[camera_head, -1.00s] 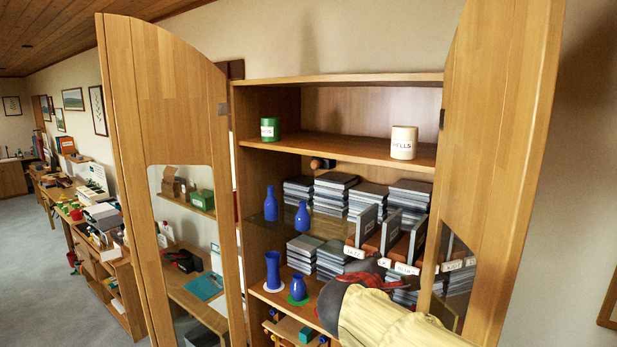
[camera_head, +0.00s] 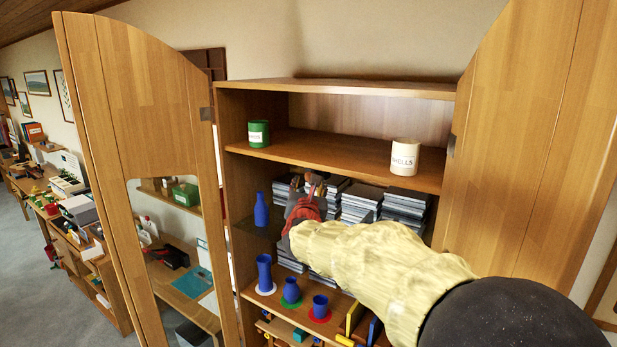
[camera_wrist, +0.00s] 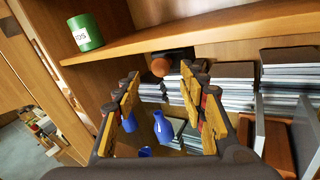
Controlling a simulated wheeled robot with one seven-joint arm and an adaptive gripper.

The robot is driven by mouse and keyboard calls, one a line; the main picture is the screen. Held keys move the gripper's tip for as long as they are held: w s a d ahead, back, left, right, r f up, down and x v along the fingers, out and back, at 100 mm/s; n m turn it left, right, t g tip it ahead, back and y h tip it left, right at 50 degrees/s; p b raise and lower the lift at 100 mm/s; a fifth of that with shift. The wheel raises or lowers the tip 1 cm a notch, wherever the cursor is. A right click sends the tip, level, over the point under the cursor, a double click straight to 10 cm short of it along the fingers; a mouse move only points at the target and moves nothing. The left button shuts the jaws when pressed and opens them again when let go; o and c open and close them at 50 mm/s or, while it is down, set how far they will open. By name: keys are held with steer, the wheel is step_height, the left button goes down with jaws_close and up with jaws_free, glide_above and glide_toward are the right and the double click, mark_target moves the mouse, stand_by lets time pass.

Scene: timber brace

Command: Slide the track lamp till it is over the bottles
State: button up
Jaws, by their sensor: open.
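The track lamp (camera_wrist: 176,60), dark with a round brown wooden knob (camera_wrist: 160,67), hangs under the upper shelf in the wrist view. In the head view my arm hides it. Blue bottles stand on the glass shelf to the left of the lamp: one (camera_head: 261,211) shows in the head view, and two show in the wrist view, one in the middle (camera_wrist: 162,128) and one (camera_wrist: 129,121) partly behind my left finger. My gripper (camera_head: 308,184) is open and empty in front of the middle compartment; in the wrist view its fingertips (camera_wrist: 160,79) frame the knob, which lies beyond them.
Grey stacks (camera_head: 361,203) fill the compartment behind and right of my gripper. A green tin (camera_head: 258,134) and a cream SHELLS tin (camera_head: 404,156) stand on the upper shelf (camera_head: 330,156). Blue vases (camera_head: 264,273) stand below. Open doors (camera_head: 135,110) flank the cabinet.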

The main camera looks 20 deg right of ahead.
mark_target(309, 178)
steer(key=shift+p+x, duration=0.5)
steer(key=shift+x, duration=1.35)
jaws_close()
